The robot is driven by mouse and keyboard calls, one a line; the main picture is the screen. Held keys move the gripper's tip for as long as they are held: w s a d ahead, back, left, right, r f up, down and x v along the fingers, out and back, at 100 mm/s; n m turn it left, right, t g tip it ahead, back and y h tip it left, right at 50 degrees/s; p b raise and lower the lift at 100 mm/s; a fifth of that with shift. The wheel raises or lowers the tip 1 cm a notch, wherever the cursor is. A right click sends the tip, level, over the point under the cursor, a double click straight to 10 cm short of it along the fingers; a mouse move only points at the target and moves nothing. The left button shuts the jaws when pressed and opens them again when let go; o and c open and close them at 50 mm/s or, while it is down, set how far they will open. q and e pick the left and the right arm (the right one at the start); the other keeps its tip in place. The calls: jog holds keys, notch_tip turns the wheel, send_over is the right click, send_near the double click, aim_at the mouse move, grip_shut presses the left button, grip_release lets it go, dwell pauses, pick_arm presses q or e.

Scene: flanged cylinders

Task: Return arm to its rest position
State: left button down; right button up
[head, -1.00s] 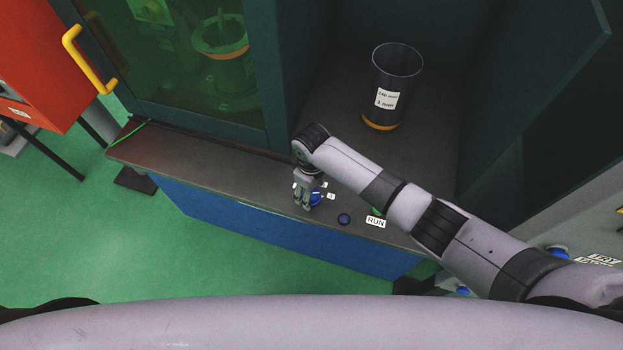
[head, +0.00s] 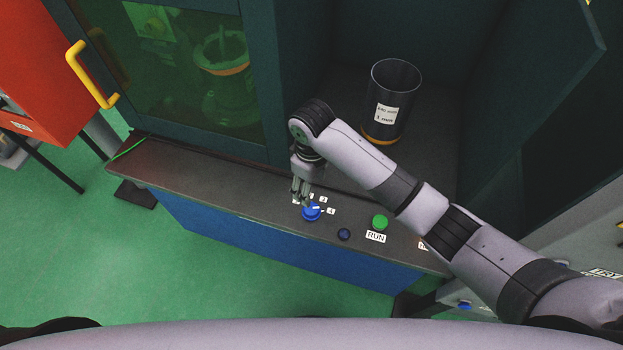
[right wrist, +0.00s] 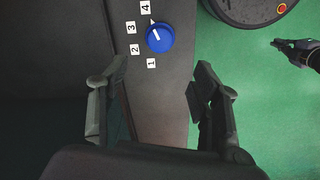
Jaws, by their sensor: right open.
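My right arm reaches in from the right in the head view. Its gripper (head: 301,190) hangs just behind and above the blue dial (head: 311,212) on the counter's front ledge. In the right wrist view the two fingers of the right gripper (right wrist: 153,100) are spread apart with nothing between them. The blue dial (right wrist: 160,38) with its white pointer lies ahead of the fingers, apart from them, ringed by number labels 1 to 4. Its pointer is near label 4.
A dark cylinder with a label (head: 391,105) stands in the open bay behind my arm. A green RUN button (head: 379,222) and a small dark blue knob (head: 344,234) sit right of the dial. A cabinet with a yellow handle (head: 90,74) is at left. Green floor lies in front.

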jog(key=s+d+f+m+t+y, duration=0.1)
jog(key=s+d+f+m+y, duration=0.15)
jog(key=s, duration=0.65)
jog(key=s+d+r+m+t+h, duration=0.1)
jog(key=s+d+r+m, duration=0.15)
jog(key=s+d, duration=0.5)
jog(key=s+d+r+m+t+h, duration=0.15)
jog(key=s+d+m, duration=0.3)
jog(key=d, duration=0.65)
notch_tip(320, 180, down, 28)
jog(key=s+g+b, duration=0.1)
jog(key=s+b, duration=0.1)
jog(key=s+d+f+g+b, duration=0.1)
jog(key=s+d+f+b, duration=0.1)
jog(key=s+f, duration=1.4)
jog(key=shift+s+d+f+n, duration=0.2)
jog(key=shift+f+n, duration=0.25)
jog(key=shift+f, duration=0.4)
